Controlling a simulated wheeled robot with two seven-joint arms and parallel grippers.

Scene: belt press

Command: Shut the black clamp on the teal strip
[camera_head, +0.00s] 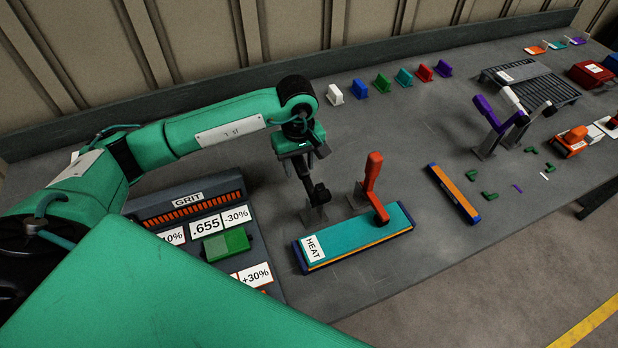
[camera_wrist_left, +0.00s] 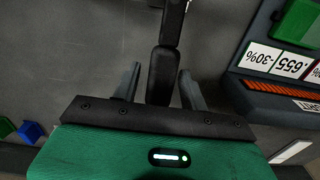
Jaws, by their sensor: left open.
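The black clamp (camera_head: 319,194) stands at the back left edge of the teal strip (camera_head: 350,239), on a grey bracket. The strip lies flat on a blue-edged base, with a "HEAT" label at its left end. My left gripper (camera_head: 306,160) is directly above the clamp, pointing down. In the left wrist view the open fingers (camera_wrist_left: 158,86) stand on either side of the black clamp's bar (camera_wrist_left: 164,72), with gaps visible. The clamp's upper part is partly hidden by the gripper in the head view. My right gripper is not in view.
A red clamp (camera_head: 373,172) stands close to the right, its arm down on the strip. The GRIT panel (camera_head: 188,197) with a green block (camera_head: 227,244) is at left. Several colored blocks line the back. An orange strip (camera_head: 454,193) lies right, with bare table between.

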